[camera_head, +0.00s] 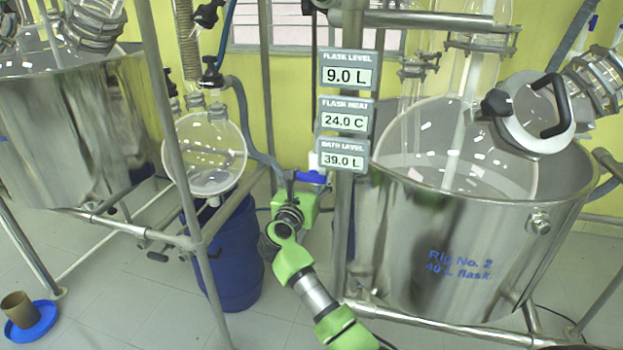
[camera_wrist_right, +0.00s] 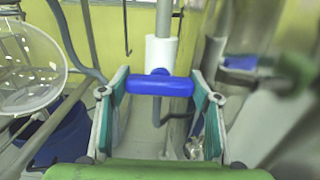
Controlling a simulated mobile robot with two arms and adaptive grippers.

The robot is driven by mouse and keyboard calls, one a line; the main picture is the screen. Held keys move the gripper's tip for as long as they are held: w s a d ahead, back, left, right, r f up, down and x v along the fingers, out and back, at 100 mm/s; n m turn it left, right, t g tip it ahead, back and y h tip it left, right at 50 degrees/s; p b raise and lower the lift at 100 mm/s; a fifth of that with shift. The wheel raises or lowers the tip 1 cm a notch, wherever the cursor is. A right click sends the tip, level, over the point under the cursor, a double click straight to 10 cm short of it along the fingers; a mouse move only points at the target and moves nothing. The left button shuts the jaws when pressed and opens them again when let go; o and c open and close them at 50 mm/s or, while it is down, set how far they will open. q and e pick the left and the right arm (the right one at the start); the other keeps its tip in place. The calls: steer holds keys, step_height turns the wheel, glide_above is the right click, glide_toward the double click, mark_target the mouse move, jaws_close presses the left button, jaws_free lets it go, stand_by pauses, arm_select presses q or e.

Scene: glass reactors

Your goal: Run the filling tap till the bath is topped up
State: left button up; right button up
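The filling tap shows as a blue handle (camera_head: 311,177) on a white body, left of the steel bath (camera_head: 450,240) marked "Rig No. 2". In the right wrist view the handle (camera_wrist_right: 160,86) lies crosswise between the spread fingers of my right gripper (camera_wrist_right: 160,80). The fingertips are close to its ends; I cannot tell whether they touch. In the head view my right gripper (camera_head: 293,185) is small, beside the tap. The bath level sign (camera_head: 342,158) reads 39.0 L. The water surface in the bath is hard to make out. My left gripper is out of view.
Signs above read flask level 9.0 L and flask heat 24.0 C. A round glass vessel (camera_head: 205,155) and a blue drum (camera_head: 228,255) stand left of my right arm. Another steel bath (camera_head: 75,130) is farther left. Steel frame posts and hoses crowd the tap.

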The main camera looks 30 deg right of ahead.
steer(key=shift+c, duration=1.1)
steer(key=shift+r+n+p, duration=0.1)
steer(key=shift+n+p, duration=0.9)
steer(key=shift+n, duration=0.2)
steer(key=shift+n+p, duration=1.25)
steer(key=shift+n, duration=0.45)
steer(key=shift+f, duration=0.2)
steer(key=o, duration=1.1)
